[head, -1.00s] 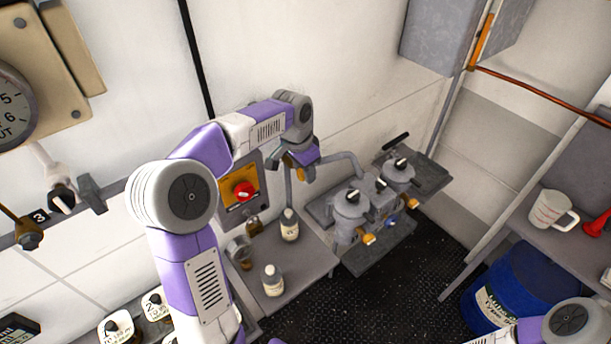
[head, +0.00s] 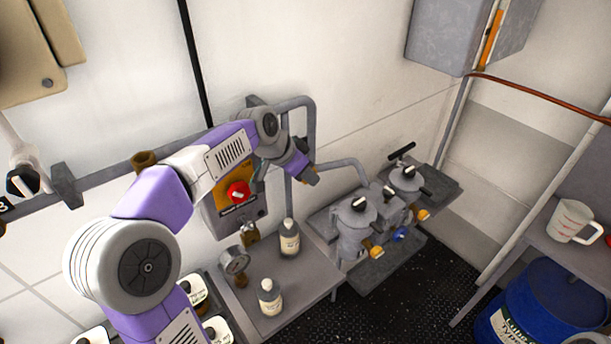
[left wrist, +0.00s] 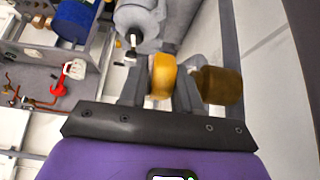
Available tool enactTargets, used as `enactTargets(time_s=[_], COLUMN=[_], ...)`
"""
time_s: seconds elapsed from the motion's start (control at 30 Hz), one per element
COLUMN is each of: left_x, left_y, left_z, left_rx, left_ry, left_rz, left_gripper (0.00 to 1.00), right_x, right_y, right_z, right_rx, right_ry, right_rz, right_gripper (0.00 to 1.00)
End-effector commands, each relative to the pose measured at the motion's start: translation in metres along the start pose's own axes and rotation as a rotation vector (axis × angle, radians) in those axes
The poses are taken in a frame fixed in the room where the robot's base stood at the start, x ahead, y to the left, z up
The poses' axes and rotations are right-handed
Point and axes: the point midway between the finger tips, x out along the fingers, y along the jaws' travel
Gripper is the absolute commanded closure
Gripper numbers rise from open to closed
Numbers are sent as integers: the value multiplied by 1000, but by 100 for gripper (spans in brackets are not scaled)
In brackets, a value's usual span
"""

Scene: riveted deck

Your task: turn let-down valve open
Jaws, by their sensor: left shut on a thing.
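My left gripper (head: 306,174) is by the grey pipe loop (head: 312,118) on the back wall. In the left wrist view, its jaws (left wrist: 160,88) are shut on a rounded yellow knob (left wrist: 162,74). A brown knob (left wrist: 218,85) sits just right of the jaws there, outside them. In the head view the held knob is mostly hidden by the gripper. I cannot read a label that marks either knob as the let-down valve. My right gripper is out of view.
A red knob (head: 238,193) on a yellow panel is below my left forearm. Two bottles (head: 289,238) (head: 270,297) and a gauge (head: 234,262) are on the grey bench. Twin grey filter housings (head: 357,217) with yellow handles stand right of it. A blue drum (head: 540,300) is far right.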

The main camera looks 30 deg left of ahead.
Motion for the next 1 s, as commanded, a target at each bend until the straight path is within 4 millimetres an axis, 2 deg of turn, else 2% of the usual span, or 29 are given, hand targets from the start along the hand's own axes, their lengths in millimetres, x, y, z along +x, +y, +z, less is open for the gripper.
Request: enactTargets(time_s=[0.27,0.3,0.43,0.77,1.0], left_x=[-1,-1,0,-1,-17], left_y=[0,0,0,0,0], left_z=[-1,-1,-1,-1,-10], left_rx=[0,0,0,0,6], left_ry=[4,4,3,1,3], left_rz=[-1,-1,-1,0,3], left_gripper=[98,66,47,47,47], right_x=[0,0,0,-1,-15], right_y=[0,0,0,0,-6], right_z=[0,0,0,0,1], right_rx=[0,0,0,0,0], right_ry=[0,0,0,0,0], right_rz=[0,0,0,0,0], right_gripper=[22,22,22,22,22])
